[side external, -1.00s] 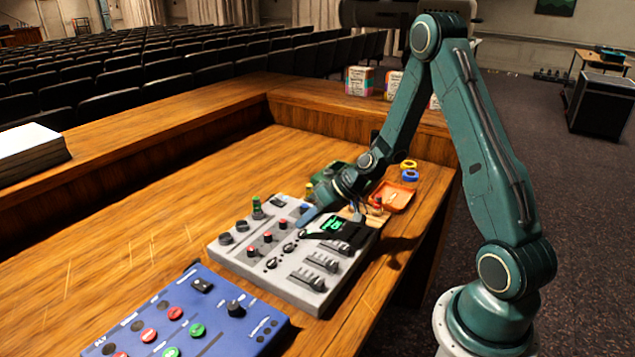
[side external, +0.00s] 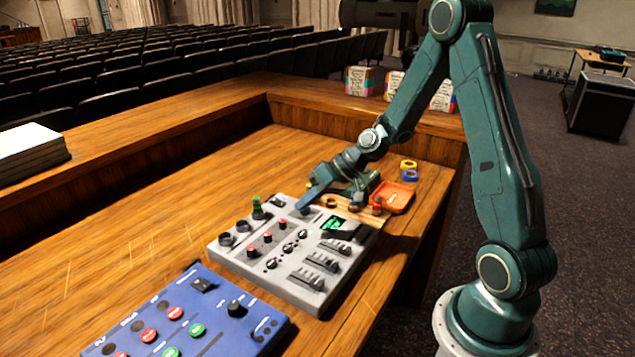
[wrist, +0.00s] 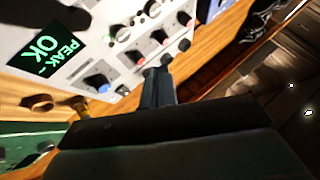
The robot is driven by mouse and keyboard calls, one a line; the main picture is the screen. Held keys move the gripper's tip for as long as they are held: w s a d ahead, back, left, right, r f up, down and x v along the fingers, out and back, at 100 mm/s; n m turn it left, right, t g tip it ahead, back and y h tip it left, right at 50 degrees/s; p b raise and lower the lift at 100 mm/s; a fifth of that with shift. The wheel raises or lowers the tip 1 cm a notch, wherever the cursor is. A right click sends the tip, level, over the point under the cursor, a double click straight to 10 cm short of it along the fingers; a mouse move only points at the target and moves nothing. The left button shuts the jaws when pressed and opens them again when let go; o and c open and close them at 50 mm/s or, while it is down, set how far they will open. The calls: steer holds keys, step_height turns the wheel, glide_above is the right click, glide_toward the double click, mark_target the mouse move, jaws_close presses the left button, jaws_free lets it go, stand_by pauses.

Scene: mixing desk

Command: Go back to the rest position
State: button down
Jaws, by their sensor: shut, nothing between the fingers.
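My gripper (side external: 303,206) is shut and empty. It hangs low at the far end of the grey mixing console (side external: 262,280), and I cannot tell whether its tip touches the console. The console carries red-capped and black knobs, sliders and a small lit display (side external: 338,225). In the wrist view the shut fingers (wrist: 158,75) point toward the row of knobs, and the display (wrist: 47,52) reads "PEAK- OK" in green. A blue-marked knob (wrist: 97,82) lies left of the fingers.
A blue button panel (side external: 185,320) lies nearer on the wooden desk. An orange tray (side external: 398,197) and yellow and blue rings (side external: 409,170) sit beyond the console.

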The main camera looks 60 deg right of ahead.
steer(key=s+a+r+n+g+h, duration=0.2)
steer(key=s+a+r+n+h, duration=0.1)
steer(key=s+a+r, duration=0.55)
steer(key=s+r+h, duration=0.1)
steer(key=s+r, duration=0.3)
steer(key=s, duration=0.4)
steer(key=s+r+m+h, duration=0.1)
steer(key=s+r, duration=0.4)
steer(key=s, duration=0.3)
steer(key=shift+r, duration=0.15)
